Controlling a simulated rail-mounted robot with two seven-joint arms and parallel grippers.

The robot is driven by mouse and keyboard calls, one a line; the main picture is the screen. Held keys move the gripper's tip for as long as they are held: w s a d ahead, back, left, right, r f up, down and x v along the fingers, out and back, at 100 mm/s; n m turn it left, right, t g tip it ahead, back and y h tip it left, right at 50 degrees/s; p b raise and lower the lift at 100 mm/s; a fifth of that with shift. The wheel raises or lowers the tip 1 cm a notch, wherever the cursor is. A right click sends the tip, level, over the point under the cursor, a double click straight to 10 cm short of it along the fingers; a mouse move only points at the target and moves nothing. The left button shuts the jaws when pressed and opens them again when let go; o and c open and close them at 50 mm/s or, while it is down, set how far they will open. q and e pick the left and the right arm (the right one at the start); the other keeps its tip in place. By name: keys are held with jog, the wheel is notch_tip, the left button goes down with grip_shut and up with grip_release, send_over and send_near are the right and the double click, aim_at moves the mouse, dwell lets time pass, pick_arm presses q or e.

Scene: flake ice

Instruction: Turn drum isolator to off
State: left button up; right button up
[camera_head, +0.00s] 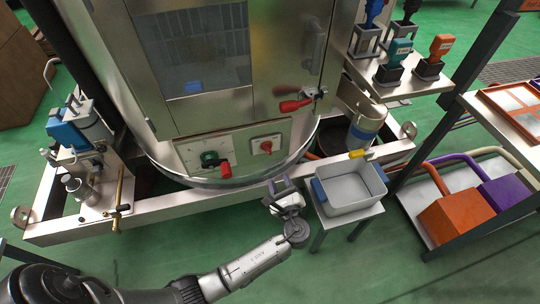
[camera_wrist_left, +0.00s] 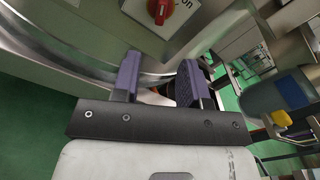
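A red rotary knob on a white plate (camera_head: 266,146) is on the lower front panel of the steel drum machine. It looks like the drum isolator. In the left wrist view the red knob (camera_wrist_left: 170,14) is at the top edge, partly cut off, with the word "on" on the plate beside it. My left gripper (camera_head: 280,184) is below and in front of the panel, apart from the knob. In the left wrist view its two purple fingers (camera_wrist_left: 160,60) stand apart with nothing held between them. My right gripper is in neither view.
Left of the knob is a green dial with a red handle (camera_head: 225,169). A red-handled door latch (camera_head: 296,104) is above. A grey bin (camera_head: 345,188) stands just right of my left gripper. The machine's steel base frame (camera_head: 180,214) runs below the panel.

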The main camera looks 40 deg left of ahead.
aim_at(270, 154)
pick_arm(q)
jog(key=b+x, duration=0.3)
jog(key=x, duration=0.7)
jog(key=shift+w+a+f, duration=0.1)
jog(key=shift+w+a, duration=0.15)
jog(key=shift+a, duration=0.1)
jog(key=shift+w+a+b, duration=0.2)
jog(key=shift+a+b, duration=0.1)
jog(key=shift+b, duration=0.05)
grip_shut()
